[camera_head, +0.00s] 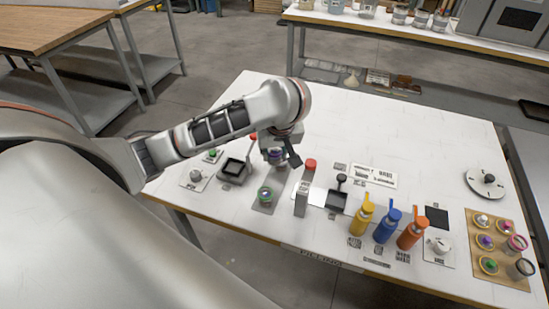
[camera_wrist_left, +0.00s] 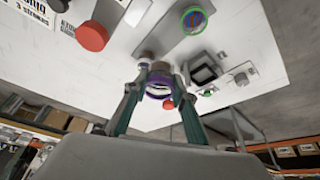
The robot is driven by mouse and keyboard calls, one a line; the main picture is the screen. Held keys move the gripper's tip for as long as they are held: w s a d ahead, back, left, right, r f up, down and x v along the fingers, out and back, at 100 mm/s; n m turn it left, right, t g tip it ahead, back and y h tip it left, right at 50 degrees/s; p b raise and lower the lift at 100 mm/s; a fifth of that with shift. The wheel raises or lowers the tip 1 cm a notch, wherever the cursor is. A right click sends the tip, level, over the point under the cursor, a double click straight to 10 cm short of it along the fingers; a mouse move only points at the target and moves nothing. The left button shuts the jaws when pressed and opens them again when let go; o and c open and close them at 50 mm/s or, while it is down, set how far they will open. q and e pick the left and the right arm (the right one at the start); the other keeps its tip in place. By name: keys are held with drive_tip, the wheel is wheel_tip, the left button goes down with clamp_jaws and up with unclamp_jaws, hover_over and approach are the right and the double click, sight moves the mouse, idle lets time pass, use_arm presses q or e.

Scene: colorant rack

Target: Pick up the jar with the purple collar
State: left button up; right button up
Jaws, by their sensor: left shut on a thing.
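My left gripper (camera_head: 281,158) is above the white table, left of its middle. In the left wrist view its two fingers (camera_wrist_left: 157,88) are closed around the jar with the purple collar (camera_wrist_left: 159,90). The jar also shows in the head view (camera_head: 275,157), partly hidden by the gripper. I cannot tell whether its base touches the table. My right gripper is in neither view.
A green-collared jar (camera_head: 265,195) stands on a grey strip in front of the gripper. A red knob (camera_head: 310,164) and a grey block (camera_head: 301,199) are to its right. Yellow (camera_head: 362,217), blue (camera_head: 387,226) and orange (camera_head: 411,231) bottles stand farther right. The table's back middle is clear.

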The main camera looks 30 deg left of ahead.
use_arm(q)
wheel_tip(320, 180, up, 9)
idle(1.0)
